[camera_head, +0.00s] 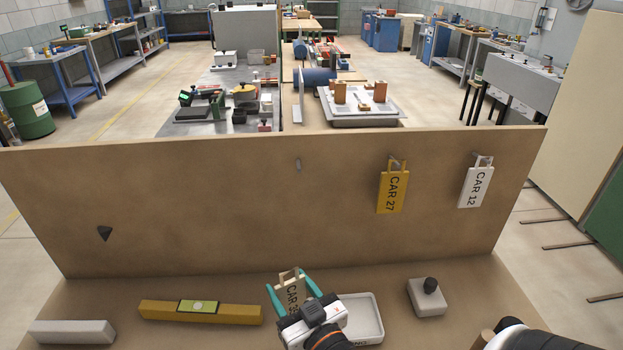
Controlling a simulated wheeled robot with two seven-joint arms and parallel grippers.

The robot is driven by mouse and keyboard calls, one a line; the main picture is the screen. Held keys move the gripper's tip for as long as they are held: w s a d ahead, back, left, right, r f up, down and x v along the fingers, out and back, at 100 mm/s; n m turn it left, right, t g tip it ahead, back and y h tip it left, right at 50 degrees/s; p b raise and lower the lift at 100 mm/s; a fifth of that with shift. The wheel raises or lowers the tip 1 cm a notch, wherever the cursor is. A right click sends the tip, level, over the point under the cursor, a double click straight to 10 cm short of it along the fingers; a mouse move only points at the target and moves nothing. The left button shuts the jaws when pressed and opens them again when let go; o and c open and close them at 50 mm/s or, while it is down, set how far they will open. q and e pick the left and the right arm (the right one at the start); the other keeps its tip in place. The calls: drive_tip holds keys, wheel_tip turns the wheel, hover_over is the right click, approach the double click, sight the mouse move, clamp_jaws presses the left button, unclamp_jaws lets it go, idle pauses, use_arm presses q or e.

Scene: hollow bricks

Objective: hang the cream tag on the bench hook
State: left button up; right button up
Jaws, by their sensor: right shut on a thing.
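The cream tag (291,294), with dark "CAR" lettering partly hidden, stands roughly upright between the teal fingers of my right gripper (294,287). The gripper is shut on it, low in front of the brown back panel (220,200). A small pale hook or peg (298,165) sits bare on the panel, well above the tag. A dark cone-shaped piece (104,233) sits lower on the panel's left. I cannot tell from its shape whether either is the bench hook. My left gripper is out of view.
A yellow CAR 27 tag (392,190) and a white CAR 12 tag (476,185) hang at the panel's right. A yellow level (200,312), a white block (72,331), a white tray (366,312) and a knobbed block (427,298) lie on the bench.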

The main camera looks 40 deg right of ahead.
drive_tip(key=w+d+r+m+h+p, duration=0.1)
drive_tip(key=w+d+r+h+p, duration=0.15)
drive_tip(key=r+p, duration=0.3)
drive_tip(key=w+d+r+m+h+p, duration=0.1)
drive_tip(key=w+d+r+p, duration=0.15)
drive_tip(key=r+p, duration=0.35)
use_arm(q)
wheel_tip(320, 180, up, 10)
drive_tip(key=b, duration=0.4)
use_arm(e)
drive_tip(key=shift+g, duration=0.3)
drive_tip(key=shift+w+d+f, duration=0.1)
drive_tip(key=shift+w+d, duration=0.95)
drive_tip(key=shift+w, duration=0.25)
drive_tip(key=shift+w+d, duration=1)
drive_tip(key=shift+w, duration=0.35)
drive_tip(key=shift+w+d+f, duration=0.1)
drive_tip(key=shift+w+d, duration=0.95)
drive_tip(key=shift+w, duration=0.25)
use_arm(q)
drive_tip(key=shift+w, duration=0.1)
use_arm(e)
drive_tip(key=o, duration=1.1)
drive_tip(key=shift+c, duration=0.2)
drive_tip(key=shift+s, duration=0.1)
